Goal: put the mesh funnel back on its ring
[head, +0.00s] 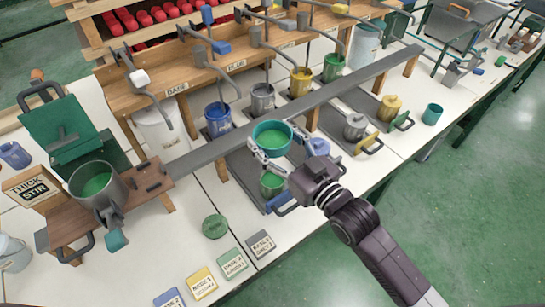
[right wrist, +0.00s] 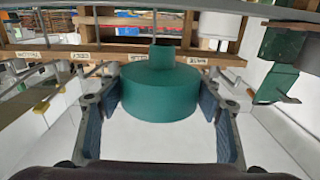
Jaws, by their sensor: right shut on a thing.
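The teal mesh funnel (head: 272,140) is near the middle of the head view, wide mouth up, with green showing inside. My right gripper (head: 283,156) is shut on it, one finger on each side. In the right wrist view the funnel (right wrist: 160,92) shows its broad body and narrower spout between the fingers (right wrist: 160,118). A green-filled can (head: 271,185) stands on a grey tray below and in front of the funnel in the head view. I cannot pick out the funnel's ring. My left gripper is not in view.
A long grey rail (head: 300,108) crosses behind the funnel. A large pot (head: 97,182) stands on a wooden stand at left. A green lid (head: 215,227) and labelled cards lie on the white table.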

